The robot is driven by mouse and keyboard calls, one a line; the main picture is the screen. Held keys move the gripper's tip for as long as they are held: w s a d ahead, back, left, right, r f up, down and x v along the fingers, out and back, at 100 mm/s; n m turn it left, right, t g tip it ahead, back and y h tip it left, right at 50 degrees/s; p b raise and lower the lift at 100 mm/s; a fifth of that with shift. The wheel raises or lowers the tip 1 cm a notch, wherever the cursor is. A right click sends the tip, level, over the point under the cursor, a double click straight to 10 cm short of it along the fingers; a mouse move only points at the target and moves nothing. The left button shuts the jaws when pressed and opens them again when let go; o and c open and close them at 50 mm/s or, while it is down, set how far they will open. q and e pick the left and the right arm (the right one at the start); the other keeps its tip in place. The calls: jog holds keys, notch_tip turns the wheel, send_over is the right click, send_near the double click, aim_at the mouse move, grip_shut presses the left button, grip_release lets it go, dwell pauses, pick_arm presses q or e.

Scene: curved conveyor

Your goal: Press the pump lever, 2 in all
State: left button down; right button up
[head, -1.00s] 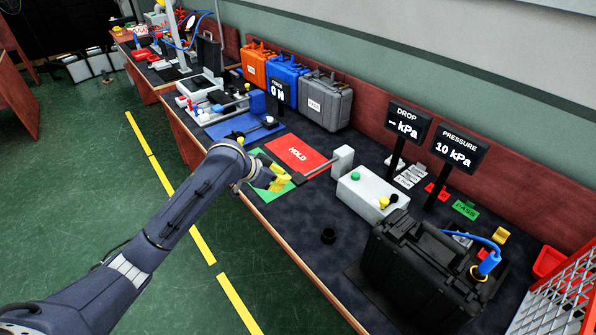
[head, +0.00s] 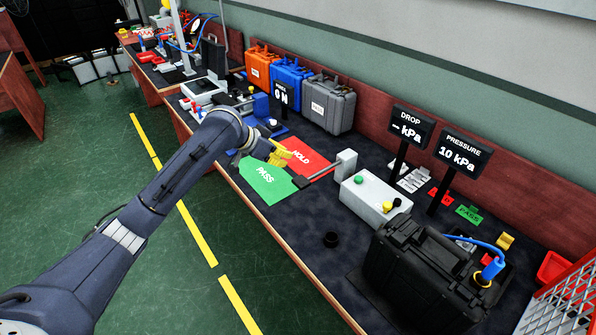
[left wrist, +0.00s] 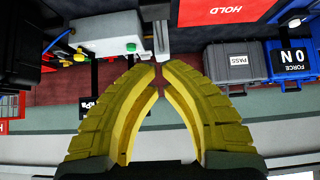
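A white box (head: 366,199) with a green button and a yellow-and-black knob stands on the bench. It also shows in the left wrist view (left wrist: 105,38). Beside it a pale block (head: 345,163) carries a dark flat bar (head: 318,174) that reaches towards the red HOLD mat. I cannot tell for certain which part is the pump lever. My left gripper (head: 279,153) is over the HOLD mat, apart from the bar. In the left wrist view its yellow fingers (left wrist: 158,67) have their tips together with nothing between them. My right gripper is not in view.
The green PASS mat (head: 266,180) and red HOLD mat (head: 303,153) lie on the bench. A black case (head: 425,270) with a blue hose stands at the right. PRESSURE (head: 460,152) reads 10 kPa; DROP (head: 409,123) shows a dash. Orange, blue and grey cases line the back.

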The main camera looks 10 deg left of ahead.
pick_arm(q)
send_over(303, 179)
jog(key=s, duration=0.1)
jog(key=f, duration=0.7)
jog(key=shift+a, duration=0.25)
notch_tip(303, 179, down, 2)
jog(key=shift+w+f, duration=0.1)
jog(key=shift+f, duration=0.9)
notch_tip(303, 179, down, 2)
jog(key=shift+a+t, duration=0.1)
jog(key=shift+t, duration=0.3)
jog(key=shift+h, duration=0.4)
notch_tip(303, 179, down, 6)
jog(key=shift+r, duration=0.15)
jog(key=shift+s, duration=0.2)
